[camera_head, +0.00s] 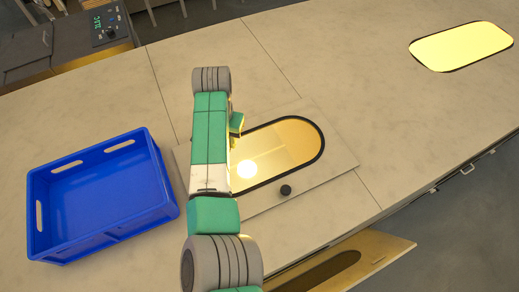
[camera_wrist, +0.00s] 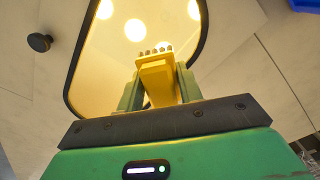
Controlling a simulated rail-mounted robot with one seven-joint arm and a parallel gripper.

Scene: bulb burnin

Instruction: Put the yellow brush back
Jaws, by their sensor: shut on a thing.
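The yellow brush (camera_wrist: 158,82) is in my gripper (camera_wrist: 157,76) in the wrist view, between the two green fingers. Its bristle end, a row of small tufts, points away from my palm. Behind it is a glossy oval pane with a dark rim. In the head view my gripper (camera_head: 237,123) is over the left part of this oval pane (camera_head: 290,142), mostly hidden by my own arm. Only a small yellow bit shows beside it there. I cannot tell the brush's height above the pane.
An empty-looking blue crate (camera_head: 110,237) stands left of the pane. A black knob (camera_head: 286,190) sits on the pane's panel. A bright oval window (camera_head: 462,46) is at the far right. A control box (camera_head: 104,34) is at the upper left. The counter between is largely clear.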

